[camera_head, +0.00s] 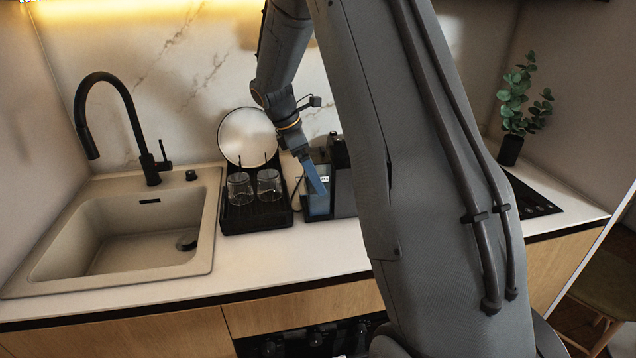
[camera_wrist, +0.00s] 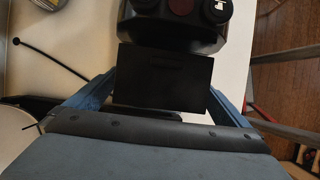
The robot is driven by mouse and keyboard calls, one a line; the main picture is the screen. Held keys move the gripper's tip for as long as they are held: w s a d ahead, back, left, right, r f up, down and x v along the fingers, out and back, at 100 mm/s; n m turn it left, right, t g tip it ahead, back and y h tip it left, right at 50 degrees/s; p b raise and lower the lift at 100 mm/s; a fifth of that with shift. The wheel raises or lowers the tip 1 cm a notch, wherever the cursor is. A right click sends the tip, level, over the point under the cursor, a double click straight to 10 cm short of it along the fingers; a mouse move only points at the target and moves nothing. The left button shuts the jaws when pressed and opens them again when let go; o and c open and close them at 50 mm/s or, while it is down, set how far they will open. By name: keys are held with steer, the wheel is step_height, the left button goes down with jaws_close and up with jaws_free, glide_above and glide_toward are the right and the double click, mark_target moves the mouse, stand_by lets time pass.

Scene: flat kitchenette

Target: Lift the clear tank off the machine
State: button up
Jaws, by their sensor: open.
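The black coffee machine (camera_head: 342,160) stands on the counter against the back wall, partly hidden behind my arm. In the wrist view its dark body with round knobs (camera_wrist: 180,12) is at the top. A dark rectangular block (camera_wrist: 165,78) projects from it; I cannot tell whether this is the clear tank or its lid. My gripper (camera_head: 316,178) is at the machine's left part. In the wrist view the blue fingers of my gripper (camera_wrist: 160,88) are spread, one on each side of the block. Contact cannot be made out.
A black drying rack (camera_head: 258,217) with two upturned glasses and a round plate stands just left of the machine. A sink (camera_head: 130,235) with a black tap is farther left. A potted plant (camera_head: 512,145) and a dark hob (camera_head: 530,197) are at right. The front counter strip is clear.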

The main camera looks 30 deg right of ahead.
steer(key=shift+x, duration=1.2)
steer(key=c, duration=1.6)
steer(key=shift+c, duration=0.2)
steer(key=shift+a+r, duration=0.1)
steer(key=shift+r, duration=0.2)
step_height(320, 180, up, 11)
steer(key=b, duration=0.3)
steer(key=shift+w+b, duration=0.1)
steer(key=shift+b, duration=0.25)
steer(key=w+a+b, duration=0.2)
steer(key=a, duration=0.7)
steer(key=w+a+b, duration=0.3)
steer(key=a, duration=0.6)
steer(key=shift+w+a, duration=0.3)
steer(key=shift+a, duration=0.1)
